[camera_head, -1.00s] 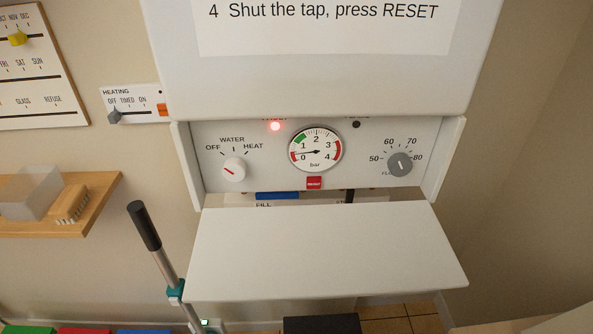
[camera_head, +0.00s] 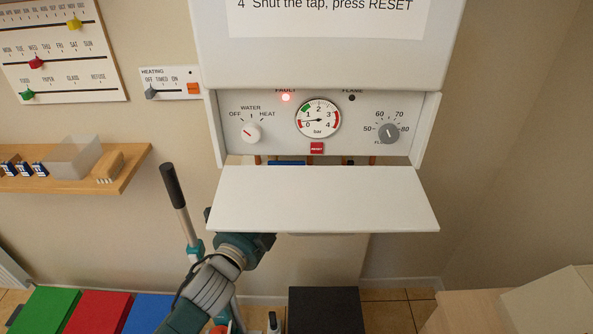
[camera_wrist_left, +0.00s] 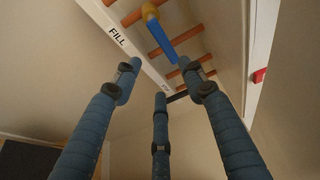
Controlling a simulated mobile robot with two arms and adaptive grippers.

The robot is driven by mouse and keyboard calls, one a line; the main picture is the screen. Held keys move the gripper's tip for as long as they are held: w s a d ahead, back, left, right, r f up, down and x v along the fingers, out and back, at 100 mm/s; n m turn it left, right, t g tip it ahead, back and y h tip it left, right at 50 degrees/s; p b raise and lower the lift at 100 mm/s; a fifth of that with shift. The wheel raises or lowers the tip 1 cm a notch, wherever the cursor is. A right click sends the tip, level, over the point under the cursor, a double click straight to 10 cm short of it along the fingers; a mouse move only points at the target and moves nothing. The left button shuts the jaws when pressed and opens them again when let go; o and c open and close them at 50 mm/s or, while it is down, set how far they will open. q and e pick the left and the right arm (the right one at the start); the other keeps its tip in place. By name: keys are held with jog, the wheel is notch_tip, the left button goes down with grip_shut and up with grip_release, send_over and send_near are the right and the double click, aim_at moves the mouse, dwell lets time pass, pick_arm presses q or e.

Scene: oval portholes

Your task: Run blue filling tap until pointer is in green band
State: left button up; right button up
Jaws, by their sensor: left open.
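The blue filling tap (camera_wrist_left: 160,40) is a blue lever on a brass fitting beside the FILL label (camera_wrist_left: 118,36) in the left wrist view. In the head view only a blue strip of it (camera_head: 287,163) shows above the flap (camera_head: 320,198). The gauge (camera_head: 318,118) has its pointer low, between 0 and 1, below the green band. My left gripper (camera_wrist_left: 160,80) is open and empty, below the tap and apart from it. In the head view my left arm reaches under the flap, which hides the fingertips. My right gripper is not in view.
A red fault lamp (camera_head: 286,97) is lit above the red RESET button (camera_head: 317,148). Copper pipes (camera_wrist_left: 190,70) run near the tap. A black-handled pole (camera_head: 178,200) stands left of the flap. A shelf (camera_head: 75,180) is at left, a black box (camera_head: 325,310) below.

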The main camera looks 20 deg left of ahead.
pick_arm(q)
jog(key=w+p, duration=0.1)
jog(key=w, duration=0.6)
jog(key=w+d+r+p, duration=0.1)
jog(key=w, duration=0.3)
jog(key=shift+d+p, duration=0.1)
jog(key=shift+p, duration=0.25)
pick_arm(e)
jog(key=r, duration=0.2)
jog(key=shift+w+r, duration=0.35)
pick_arm(q)
jog(key=shift+s, duration=0.1)
grip_shut()
